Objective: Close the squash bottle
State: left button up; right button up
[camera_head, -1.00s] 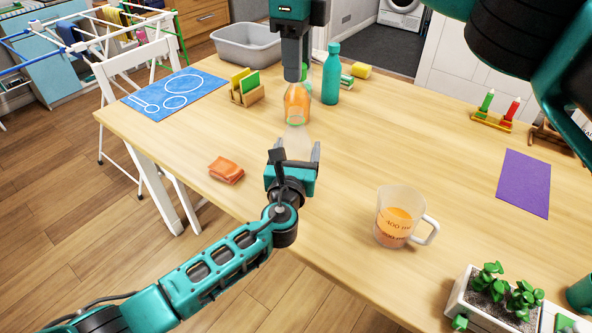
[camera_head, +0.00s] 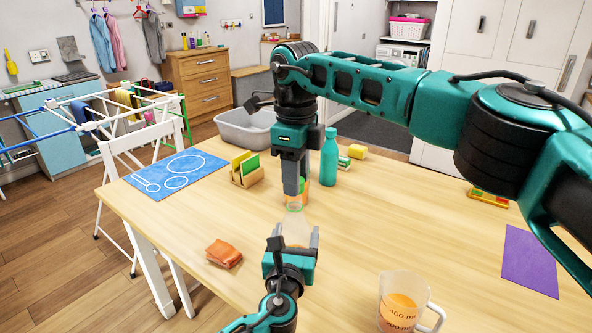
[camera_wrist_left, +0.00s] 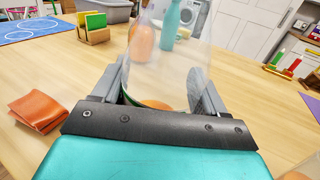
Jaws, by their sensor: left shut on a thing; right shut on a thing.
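My left gripper (camera_head: 292,243) is low over the near side of the table and shut around the clear squash bottle (camera_head: 295,230). In the left wrist view the see-through wall of the bottle (camera_wrist_left: 172,75) stands between the two fingers, with orange and a green edge low down. My right gripper (camera_head: 293,190) points straight down above the left one, its fingertips close over the orange part behind a green ring. It is shut on what seems to be the bottle cap; the fingers hide most of it, so I cannot tell whether cap and bottle touch.
A teal bottle (camera_head: 329,160) stands just behind. A card holder (camera_head: 247,175) and blue mat (camera_head: 177,172) are at the left. An orange cloth (camera_head: 224,253) lies left of my left gripper. A jug of orange drink (camera_head: 401,305) stands front right.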

jog(key=shift+f, duration=0.2)
dwell(0.4)
jog(key=shift+f, duration=0.75)
jog(key=shift+f, duration=0.6)
